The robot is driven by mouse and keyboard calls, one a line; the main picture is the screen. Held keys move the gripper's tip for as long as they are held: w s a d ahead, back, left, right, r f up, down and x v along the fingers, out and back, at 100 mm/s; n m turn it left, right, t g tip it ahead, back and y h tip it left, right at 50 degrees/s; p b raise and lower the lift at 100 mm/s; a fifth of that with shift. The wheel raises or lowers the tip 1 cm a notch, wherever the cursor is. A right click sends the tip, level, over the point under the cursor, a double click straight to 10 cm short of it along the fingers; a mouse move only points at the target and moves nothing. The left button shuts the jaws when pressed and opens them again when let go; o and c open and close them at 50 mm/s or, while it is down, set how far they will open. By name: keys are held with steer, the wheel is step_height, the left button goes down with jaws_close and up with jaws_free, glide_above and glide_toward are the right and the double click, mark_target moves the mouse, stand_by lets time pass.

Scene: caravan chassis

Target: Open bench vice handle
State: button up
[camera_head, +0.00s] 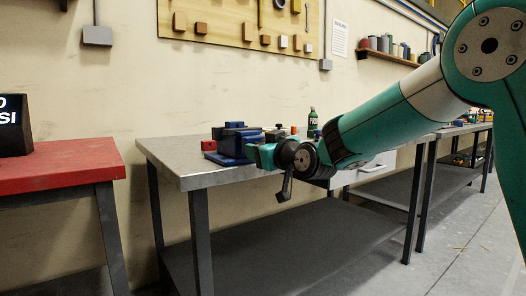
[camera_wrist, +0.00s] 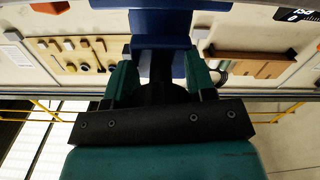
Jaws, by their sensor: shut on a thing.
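The blue bench vice (camera_head: 229,143) stands on the metal workbench near its left end. In the wrist view its blue body (camera_wrist: 165,22) fills the top middle. My gripper (camera_head: 256,155) is at the vice's front right side. In the wrist view the two teal fingers of my gripper (camera_wrist: 161,66) stand on either side of a dark part (camera_wrist: 160,92) at the front of the vice and are shut on it. This part looks like the handle, but it is mostly hidden by the fingers and the gripper's body.
A red-topped table (camera_head: 62,165) stands at the left. A tool board (camera_head: 235,20) hangs on the wall. Open floor lies at the right.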

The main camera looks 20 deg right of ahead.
steer(key=shift+w+a+r, duration=0.1)
steer(key=shift+w+r, duration=0.05)
steer(key=shift+w, duration=0.05)
stand_by(0.4)
steer(key=o, duration=0.9)
steer(key=shift+s, duration=0.4)
steer(key=v, duration=1.7)
